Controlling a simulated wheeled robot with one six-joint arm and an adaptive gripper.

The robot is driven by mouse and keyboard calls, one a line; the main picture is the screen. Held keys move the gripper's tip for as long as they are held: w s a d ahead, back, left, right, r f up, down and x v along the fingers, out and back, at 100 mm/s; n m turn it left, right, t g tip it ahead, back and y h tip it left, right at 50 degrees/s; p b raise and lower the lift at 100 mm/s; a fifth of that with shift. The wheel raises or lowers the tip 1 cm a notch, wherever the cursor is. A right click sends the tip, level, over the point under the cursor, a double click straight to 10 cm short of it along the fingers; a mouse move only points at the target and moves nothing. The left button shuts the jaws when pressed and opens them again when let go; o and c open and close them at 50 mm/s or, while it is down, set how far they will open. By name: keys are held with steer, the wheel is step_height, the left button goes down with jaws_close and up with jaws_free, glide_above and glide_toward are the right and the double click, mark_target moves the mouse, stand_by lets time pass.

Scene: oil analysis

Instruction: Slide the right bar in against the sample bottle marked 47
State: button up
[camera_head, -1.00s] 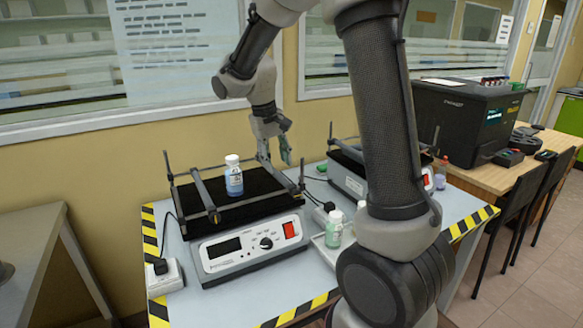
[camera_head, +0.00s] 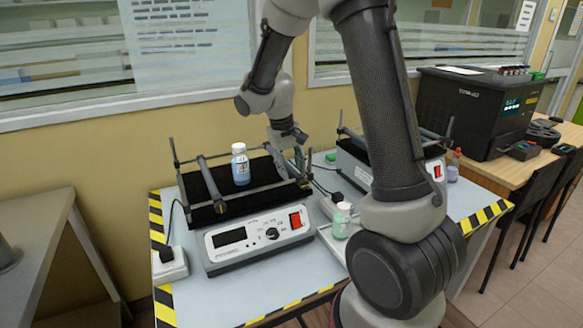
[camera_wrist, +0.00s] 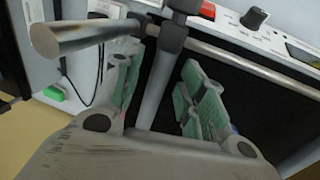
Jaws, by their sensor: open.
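The sample bottle (camera_head: 240,170), white-capped with blue contents, stands upright on the black platform of the front shaker (camera_head: 225,215); its number is too small to read. The right bar (camera_head: 275,161) is a dark bar to the right of the bottle, with a gap between them. The left bar (camera_head: 212,185) lies on the bottle's other side. My gripper (camera_head: 291,163) is at the platform's right side, by the right bar. In the wrist view my open gripper (camera_wrist: 158,78) has its green-padded fingers on either side of the right bar (camera_wrist: 157,92), with room beside it.
A thick metal post (camera_wrist: 85,36) and the frame rail (camera_wrist: 240,62) are close to my fingers in the wrist view. A second shaker (camera_head: 350,170) stands behind to the right. A greenish bottle (camera_head: 341,220) stands on a tray at the right. Corner posts rise around the platform.

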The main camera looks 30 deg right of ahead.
steer(key=shift+c, duration=0.2)
jaws_close()
steer(key=a, duration=1.5)
steer(key=shift+a, duration=0.4)
steer(key=shift+o, duration=0.2)
jaws_free()
step_height(320, 180, up, 12)
steer(key=a, duration=0.2)
steer(key=shift+a, duration=0.15)
steer(key=shift+f, duration=0.1)
